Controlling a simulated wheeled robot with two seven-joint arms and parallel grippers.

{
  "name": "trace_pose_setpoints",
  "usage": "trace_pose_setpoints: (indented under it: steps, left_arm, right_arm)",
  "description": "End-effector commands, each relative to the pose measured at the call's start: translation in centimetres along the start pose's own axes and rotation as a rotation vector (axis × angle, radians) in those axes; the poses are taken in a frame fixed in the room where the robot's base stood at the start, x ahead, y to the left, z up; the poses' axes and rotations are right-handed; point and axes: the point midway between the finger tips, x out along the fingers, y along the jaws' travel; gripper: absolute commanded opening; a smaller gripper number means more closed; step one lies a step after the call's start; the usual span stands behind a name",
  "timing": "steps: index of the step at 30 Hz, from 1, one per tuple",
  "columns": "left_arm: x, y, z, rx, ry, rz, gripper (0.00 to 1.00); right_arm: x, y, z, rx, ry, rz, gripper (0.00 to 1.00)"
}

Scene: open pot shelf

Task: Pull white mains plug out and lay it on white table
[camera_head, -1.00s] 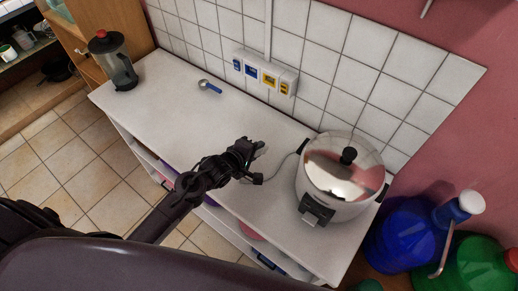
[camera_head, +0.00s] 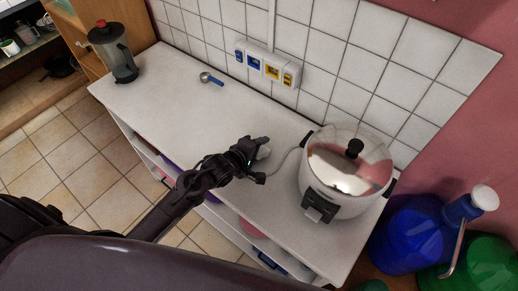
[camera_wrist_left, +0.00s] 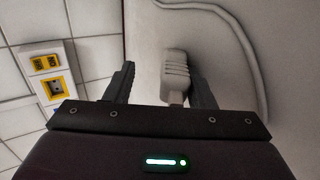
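The white mains plug (camera_head: 264,152) is out of the wall sockets, at the white table (camera_head: 165,95) left of the rice cooker (camera_head: 335,190). Its cable runs to the cooker. My left gripper (camera_head: 263,160) is low over the table at the plug. In the left wrist view the plug (camera_wrist_left: 177,70) is between the spread fingers of the left gripper (camera_wrist_left: 162,72). A gap shows on its left side, and it is close to the right finger. I cannot tell whether it touches that finger. My right gripper is not in view.
The wall socket strip (camera_head: 267,66) has blue and yellow outlets and no plug in it. A blue-handled scoop (camera_head: 211,79) and a French press (camera_head: 115,55) stand farther left on the table. A blue bottle (camera_head: 410,235) is at the right. The table's middle is clear.

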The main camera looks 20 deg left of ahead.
Motion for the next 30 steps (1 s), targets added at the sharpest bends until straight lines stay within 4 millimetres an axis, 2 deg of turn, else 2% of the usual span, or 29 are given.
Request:
trace_pose_setpoints:
  steps: [8,11,21,25,30]
  left_arm:
    - [-0.3,-0.1,0.0,-0.001,0.0,0.0,0.49]
    - [-1.4,-0.1,0.0,-0.002,0.0,0.0,0.49]
    - [-6.6,-0.1,0.0,-0.001,0.0,0.0,0.49]
    - [-7.6,-0.1,0.0,0.0,0.0,-0.001,0.49]
    - [-7.8,0.0,0.0,0.0,0.0,-0.001,0.49]
  right_arm:
    - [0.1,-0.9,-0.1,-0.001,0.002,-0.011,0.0]
    - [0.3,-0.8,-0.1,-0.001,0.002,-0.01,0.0]
    - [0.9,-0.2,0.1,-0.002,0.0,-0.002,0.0]
    - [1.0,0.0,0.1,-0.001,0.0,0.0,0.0]
    - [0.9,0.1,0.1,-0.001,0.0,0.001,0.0]
